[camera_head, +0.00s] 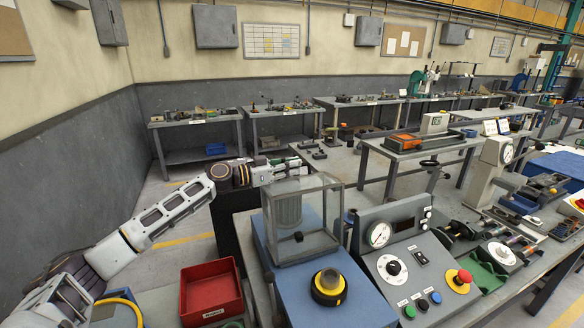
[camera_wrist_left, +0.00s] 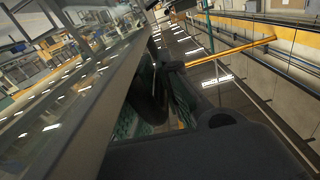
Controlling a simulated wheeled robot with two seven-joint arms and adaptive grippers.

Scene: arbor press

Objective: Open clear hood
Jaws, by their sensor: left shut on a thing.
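The clear hood (camera_head: 322,205), a see-through box with a grey frame, stands on a blue press base (camera_head: 345,301) in the head view. A ribbed grey cylinder shows through it. My left gripper (camera_head: 291,166) comes from the left and is at the hood's upper back edge. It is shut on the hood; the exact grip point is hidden. In the left wrist view, a grey frame bar (camera_wrist_left: 95,85) runs diagonally beside my dark fingers (camera_wrist_left: 165,90). My right gripper is not in view.
A control panel (camera_head: 415,262) with a gauge, knob and red button stands close right. A red bin (camera_head: 211,292) is at front left. Benches with parts line the back.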

